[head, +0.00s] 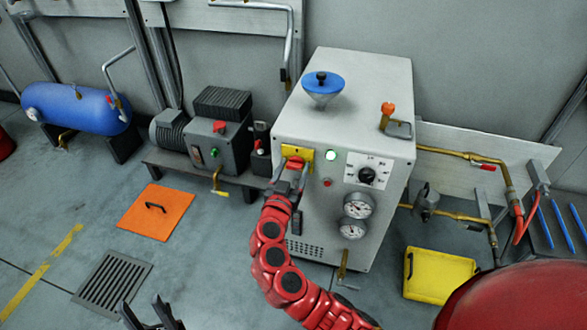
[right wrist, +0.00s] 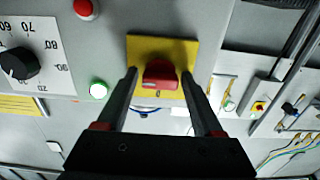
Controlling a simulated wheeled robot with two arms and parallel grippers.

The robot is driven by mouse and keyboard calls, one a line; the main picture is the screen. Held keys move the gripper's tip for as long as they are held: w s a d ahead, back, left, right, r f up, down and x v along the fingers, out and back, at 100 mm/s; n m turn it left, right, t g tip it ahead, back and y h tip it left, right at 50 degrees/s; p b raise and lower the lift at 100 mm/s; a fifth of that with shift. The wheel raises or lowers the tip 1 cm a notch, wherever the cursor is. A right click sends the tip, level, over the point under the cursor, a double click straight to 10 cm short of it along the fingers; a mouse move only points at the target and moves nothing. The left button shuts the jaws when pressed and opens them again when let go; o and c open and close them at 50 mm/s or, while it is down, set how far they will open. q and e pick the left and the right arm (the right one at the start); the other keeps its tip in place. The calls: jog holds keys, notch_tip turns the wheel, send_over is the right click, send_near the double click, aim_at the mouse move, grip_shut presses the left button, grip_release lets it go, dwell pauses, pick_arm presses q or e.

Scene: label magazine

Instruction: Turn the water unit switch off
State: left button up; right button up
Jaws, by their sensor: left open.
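The water unit, a pale grey cabinet (head: 290,120), stands on the floor at the middle right of the head view. Its switch, a red knob (head: 295,163) on a yellow plate (head: 304,152), is on the front face. The right wrist view shows the knob (right wrist: 160,74) close up, with a "0" mark on the plate (right wrist: 180,47). My right gripper (right wrist: 160,80) is open, with a fingertip on each side of the knob and a visible gap to it. My left gripper (head: 150,318) is open and empty at the bottom edge of the head view.
A green lamp (head: 330,155) is lit beside the switch. A dial (head: 367,175) and two gauges (head: 357,206) are on the same face. A compressor (head: 215,140) stands left. An orange hatch (head: 156,211) and a yellow case (head: 440,276) lie on the floor.

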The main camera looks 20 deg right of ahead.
grip_shut()
jog(key=n, duration=0.3)
jog(key=shift+n, duration=0.4)
jog(key=n+p, duration=0.1)
jog(key=n, duration=0.3)
jog(key=shift+r+n, duration=0.1)
jog(key=shift+n, duration=0.2)
jog(key=n+p, duration=0.1)
jog(key=n, duration=0.3)
jog(key=shift+p, duration=0.4)
jog(key=shift+n+p, duration=1.2)
jog(key=shift+n, duration=1.6)
